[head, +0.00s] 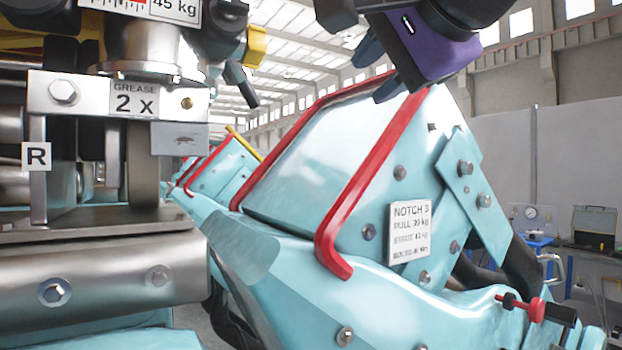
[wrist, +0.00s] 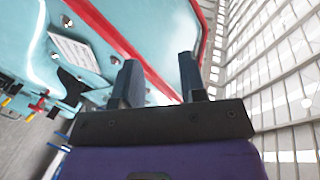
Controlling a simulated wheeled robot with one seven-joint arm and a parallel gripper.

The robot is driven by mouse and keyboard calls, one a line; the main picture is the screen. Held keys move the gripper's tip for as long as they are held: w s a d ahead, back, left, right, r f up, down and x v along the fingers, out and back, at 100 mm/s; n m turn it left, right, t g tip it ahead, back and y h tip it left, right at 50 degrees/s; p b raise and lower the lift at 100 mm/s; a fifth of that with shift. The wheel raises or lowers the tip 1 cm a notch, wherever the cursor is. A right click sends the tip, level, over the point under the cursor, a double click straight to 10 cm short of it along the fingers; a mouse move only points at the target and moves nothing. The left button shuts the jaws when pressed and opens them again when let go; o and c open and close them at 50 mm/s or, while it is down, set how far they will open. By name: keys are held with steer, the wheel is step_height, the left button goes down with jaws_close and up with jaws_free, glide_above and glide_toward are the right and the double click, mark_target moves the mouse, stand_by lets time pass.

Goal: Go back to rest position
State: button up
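My gripper (head: 369,78) hangs at the top middle of the head view, with a purple body and two dark blue fingers. In the wrist view, my gripper (wrist: 159,62) has its fingers apart with nothing between them. It is open and empty. The teal coaster car (head: 310,165) with a red bar (head: 375,150) along its edges lies behind and below the fingers in the head view. I cannot tell how far the fingertips are from the red bar.
A white "NOTCH 3" plate (head: 409,232) is on the car's side. A red-handled pin or lever (head: 532,309) sits at lower right. A wheel assembly (head: 135,140) with a "GREASE 2 X" label fills the left. A blue bench with a gauge (head: 531,212) stands behind at right.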

steer(key=s+d+f+n+g+h, duration=0.1)
steer(key=s+d+f+n+g, duration=0.1)
steer(key=d+f, duration=0.5)
steer(key=s+d+f+n+g+h, duration=0.2)
steer(key=d+f, duration=0.6)
steer(key=f, duration=0.6)
steer(key=s+d+f+n+g+h, duration=0.2)
steer(key=d+f+n+g, duration=0.2)
steer(key=d+f, duration=0.3)
step_height(320, 180, down, 3)
steer(key=shift+s+d+f+n, duration=0.2)
steer(key=shift+s+d+n, duration=0.15)
steer(key=shift+n, duration=0.25)
